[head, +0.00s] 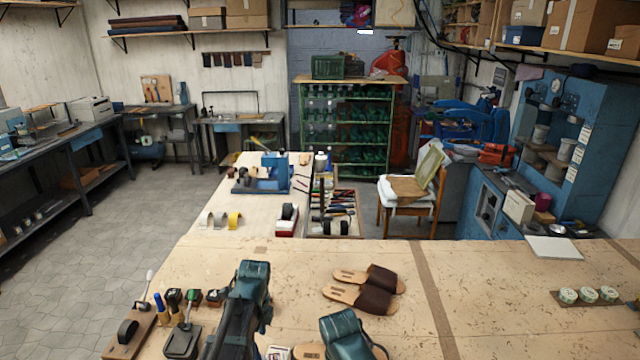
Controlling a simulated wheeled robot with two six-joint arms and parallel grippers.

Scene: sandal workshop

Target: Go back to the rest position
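Two of my arm links show at the bottom edge of the head view. My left arm rises at the lower middle as a black and dark green link. My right arm shows as a dark green rounded link to its right. No fingers of either gripper can be made out. A pair of sandals (372,283) with dark brown straps and tan soles lies side by side on the near workbench (500,290), apart from both arms. Another tan sole (312,352) shows partly beside my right arm link, which hides the rest.
Left of my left arm stand a wooden tape holder (127,335), a dark pad (183,342) and several small bottles. Several round tins (588,295) sit on a strip at the right, near a white board (553,248). The bench's right middle is clear.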

